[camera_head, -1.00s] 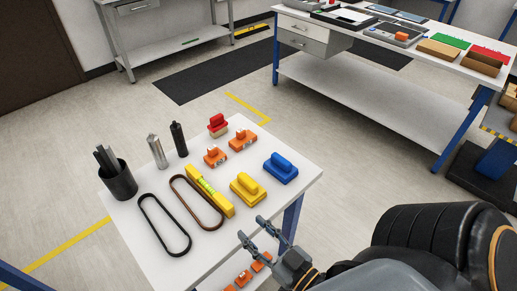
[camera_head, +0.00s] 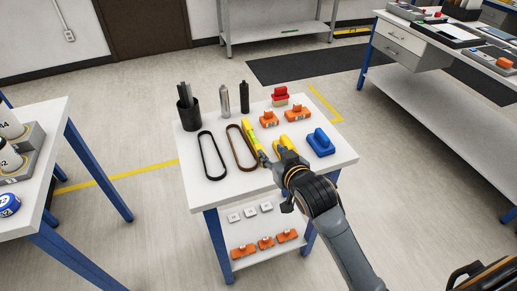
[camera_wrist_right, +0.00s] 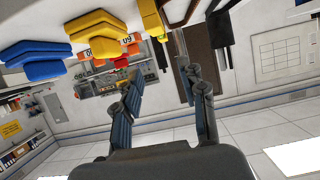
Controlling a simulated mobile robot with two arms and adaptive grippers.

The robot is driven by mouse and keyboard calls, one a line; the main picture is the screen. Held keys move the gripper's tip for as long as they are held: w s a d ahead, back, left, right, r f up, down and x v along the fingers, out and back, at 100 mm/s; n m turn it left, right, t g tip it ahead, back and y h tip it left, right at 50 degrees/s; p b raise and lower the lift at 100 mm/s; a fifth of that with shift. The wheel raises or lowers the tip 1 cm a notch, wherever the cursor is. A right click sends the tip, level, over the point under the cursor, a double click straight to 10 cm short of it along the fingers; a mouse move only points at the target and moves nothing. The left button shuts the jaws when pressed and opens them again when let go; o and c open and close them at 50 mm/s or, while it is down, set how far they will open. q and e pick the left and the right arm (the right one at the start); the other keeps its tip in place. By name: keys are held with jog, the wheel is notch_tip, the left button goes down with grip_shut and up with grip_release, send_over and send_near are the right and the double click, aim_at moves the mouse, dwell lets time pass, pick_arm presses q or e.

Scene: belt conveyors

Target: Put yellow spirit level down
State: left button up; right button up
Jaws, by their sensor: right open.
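The yellow spirit level (camera_head: 251,133) lies on the white table (camera_head: 206,190), just right of the brown belt loop (camera_head: 237,148). Its near end is close to my right gripper (camera_head: 272,157), which partly covers that area. In the right wrist view, part of the level (camera_wrist_right: 150,16) shows at the top, beyond the fingers. My right gripper (camera_wrist_right: 162,80) is open, with nothing between its fingers. I cannot tell whether a finger touches the level. My left gripper is not in view.
A yellow block with a handle (camera_head: 284,142) is partly hidden behind my right gripper. A blue one (camera_head: 320,142) stands right of it. A black belt loop (camera_head: 211,156), a dark cup (camera_head: 188,115), two cylinders and orange pieces (camera_head: 269,118) also occupy the tabletop. The front left corner is clear.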

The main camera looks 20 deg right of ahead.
send_near(254, 137)
jog(key=shift+x, duration=1.45)
jog(key=shift+w+d, duration=0.1)
jog(key=shift+w, duration=0.25)
jog(key=p+x, duration=0.1)
jog(key=x, duration=0.3)
jog(key=shift+f, duration=0.15)
jog(key=shift+w+f, duration=0.1)
jog(key=shift+w, duration=0.1)
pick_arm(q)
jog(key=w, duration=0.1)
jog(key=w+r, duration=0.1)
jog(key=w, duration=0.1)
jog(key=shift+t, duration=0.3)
pick_arm(e)
grip_shut()
